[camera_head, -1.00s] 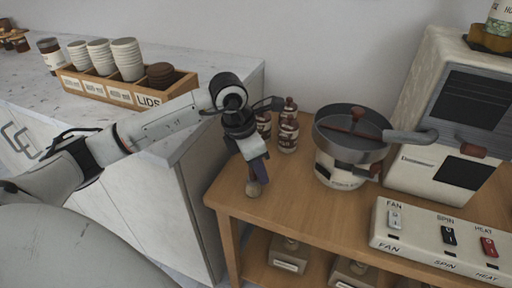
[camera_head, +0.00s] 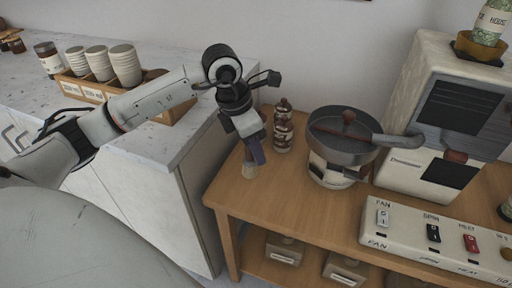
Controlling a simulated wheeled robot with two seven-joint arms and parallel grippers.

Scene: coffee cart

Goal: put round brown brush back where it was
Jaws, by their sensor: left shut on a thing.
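The round brush (camera_head: 249,170) shows as a pale tan bristle end below my left gripper (camera_head: 256,150). My left gripper points down and is shut on the brush, whose handle is mostly hidden between the fingers. The bristle end is over the left part of the wooden cart top (camera_head: 290,205), close to its surface; I cannot tell whether it touches. My right gripper is not in view.
A striped brown bottle (camera_head: 283,128) stands just right of my left gripper. A pan on a cream base (camera_head: 340,140) is further right, then the roaster (camera_head: 440,125) and a switch panel (camera_head: 440,240). The cart's front left top is clear.

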